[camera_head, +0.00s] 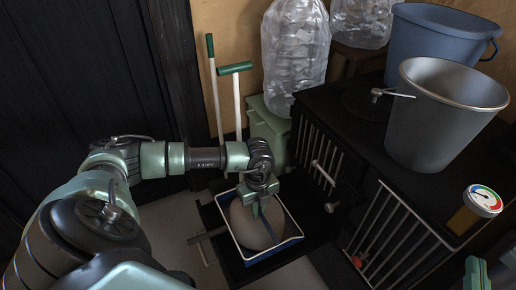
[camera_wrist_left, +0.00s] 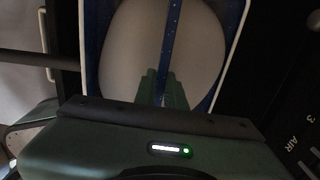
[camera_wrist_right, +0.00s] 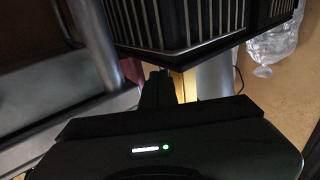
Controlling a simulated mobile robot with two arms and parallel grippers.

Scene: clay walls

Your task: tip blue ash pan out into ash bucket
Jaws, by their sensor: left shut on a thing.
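The blue ash pan (camera_head: 297,238) has a white rim and a large rounded grey heap of ash (camera_head: 247,222) in it. It is low down in front of the black stove. My left gripper (camera_head: 262,190) is above the pan, shut on the blue bar across its middle; the left wrist view shows the fingers (camera_wrist_left: 163,88) on this bar. A grey metal bucket (camera_head: 430,125) stands upright on the stove top, with a blue bucket (camera_head: 430,40) behind it. My right gripper (camera_wrist_right: 167,85) is away from the pan, with nothing visibly held; its finger gap is unclear.
The black stove (camera_head: 330,110) has barred doors and a round gauge (camera_head: 484,199) on its top edge. Clear bags (camera_head: 295,50) stand at the back wall. A green-handled tool (camera_head: 235,69) leans beside a green bin (camera_head: 268,125). A dark panelled wall closes the left.

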